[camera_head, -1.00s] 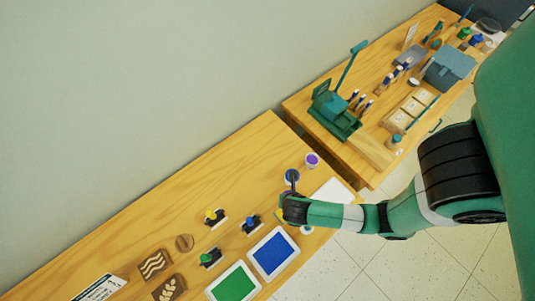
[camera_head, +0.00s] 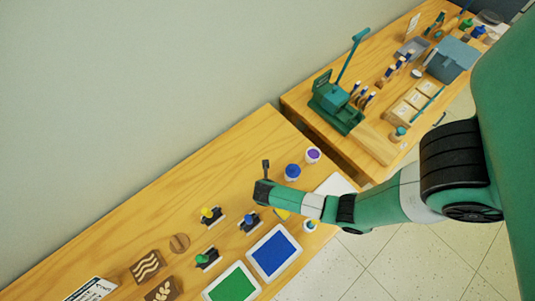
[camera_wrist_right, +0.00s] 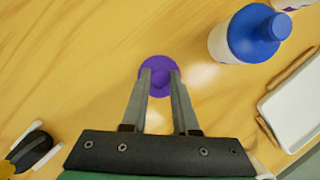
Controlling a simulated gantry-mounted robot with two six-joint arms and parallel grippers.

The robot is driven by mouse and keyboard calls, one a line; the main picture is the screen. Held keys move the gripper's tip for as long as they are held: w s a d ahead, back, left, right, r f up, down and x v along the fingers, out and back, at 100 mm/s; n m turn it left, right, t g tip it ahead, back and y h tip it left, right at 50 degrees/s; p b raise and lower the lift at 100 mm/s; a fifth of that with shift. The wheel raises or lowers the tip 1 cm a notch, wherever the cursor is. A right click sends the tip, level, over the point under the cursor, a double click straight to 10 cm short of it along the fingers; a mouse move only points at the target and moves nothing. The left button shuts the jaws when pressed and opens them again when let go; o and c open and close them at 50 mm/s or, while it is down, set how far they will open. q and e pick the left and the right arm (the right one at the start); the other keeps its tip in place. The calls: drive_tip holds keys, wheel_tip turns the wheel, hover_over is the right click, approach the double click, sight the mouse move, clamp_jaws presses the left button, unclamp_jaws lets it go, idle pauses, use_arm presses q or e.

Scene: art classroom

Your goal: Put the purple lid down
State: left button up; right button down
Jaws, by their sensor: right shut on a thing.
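The purple lid (camera_wrist_right: 157,88) is a round disc with a raised knob, seen in the right wrist view. My right gripper (camera_wrist_right: 160,82) is shut on its knob, one finger on each side. The lid is over bare wood; I cannot tell whether it touches the table. A white jar with a purple top (camera_head: 313,155) stands to the upper right of the wrist. My left gripper is not in view.
A white jar with a blue top (camera_head: 292,171) stands close right of my gripper, also in the wrist view (camera_wrist_right: 250,35). The table's back left is clear.

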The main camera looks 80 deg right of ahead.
drive_tip(key=c, duration=0.7)
unclamp_jaws()
drive_tip(key=shift+f, duration=0.1)
drive_tip(key=shift+r, duration=0.35)
drive_tip(key=p+v, duration=0.4)
drive_tip(key=v, duration=0.7)
drive_tip(key=shift+a+r, duration=0.2)
drive_tip(key=shift+r, duration=0.05)
